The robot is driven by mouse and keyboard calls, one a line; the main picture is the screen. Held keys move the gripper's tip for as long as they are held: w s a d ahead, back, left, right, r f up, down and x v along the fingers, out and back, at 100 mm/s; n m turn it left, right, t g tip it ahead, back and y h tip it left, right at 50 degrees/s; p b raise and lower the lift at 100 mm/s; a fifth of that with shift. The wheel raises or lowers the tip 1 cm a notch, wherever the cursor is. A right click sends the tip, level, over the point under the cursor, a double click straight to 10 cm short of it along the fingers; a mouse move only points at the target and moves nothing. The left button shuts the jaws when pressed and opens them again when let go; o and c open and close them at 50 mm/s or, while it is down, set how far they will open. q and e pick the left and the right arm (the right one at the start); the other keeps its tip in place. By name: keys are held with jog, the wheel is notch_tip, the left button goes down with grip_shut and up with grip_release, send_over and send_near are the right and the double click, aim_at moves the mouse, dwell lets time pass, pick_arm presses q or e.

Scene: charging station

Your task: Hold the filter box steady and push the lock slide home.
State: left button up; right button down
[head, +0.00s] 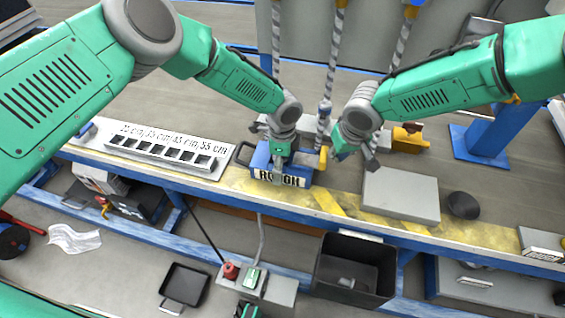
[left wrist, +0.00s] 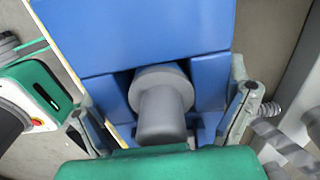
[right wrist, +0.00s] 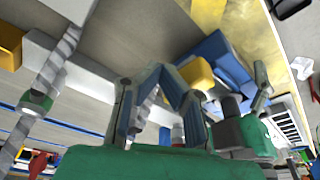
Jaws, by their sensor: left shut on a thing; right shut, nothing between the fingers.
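The blue filter box (head: 262,158), with a "ROUGH" label on its front, sits on the bench's front strip. My left gripper (head: 279,163) is shut on it from above. In the left wrist view, the blue box (left wrist: 140,35) lies between the spread fingers (left wrist: 165,118), around a grey knob (left wrist: 162,105). The yellow lock slide (head: 322,158) sticks out of the box's right side. My right gripper (head: 343,155) is shut and empty just right of it. In the right wrist view, the closed fingertips (right wrist: 163,72) are close beside the yellow slide (right wrist: 197,74); whether they touch is unclear.
A grey block with square slots (head: 160,150) lies left of the box. A flat grey plate (head: 400,195) and a dark round bowl (head: 463,205) lie to the right. Striped posts (head: 326,85) stand behind the box. A yellow-handled object (head: 405,138) lies behind the right gripper.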

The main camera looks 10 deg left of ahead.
jog(key=shift+s+x, duration=0.2)
jog(key=shift+x, duration=0.8)
pick_arm(q)
jog(key=shift+s+f, duration=0.1)
pick_arm(e)
jog(key=shift+a+f, duration=0.1)
jog(key=shift+a, duration=1.1)
dwell(0.7)
jog(key=shift+d, duration=0.15)
dwell(0.4)
jog(key=shift+d, duration=0.85)
jog(key=w+a+v, duration=0.1)
jog(key=v, duration=0.7)
jog(key=shift+w, duration=0.3)
jog(key=shift+d, duration=0.1)
pick_arm(q)
jog(key=o, duration=1.1)
jog(key=shift+c, duration=0.2)
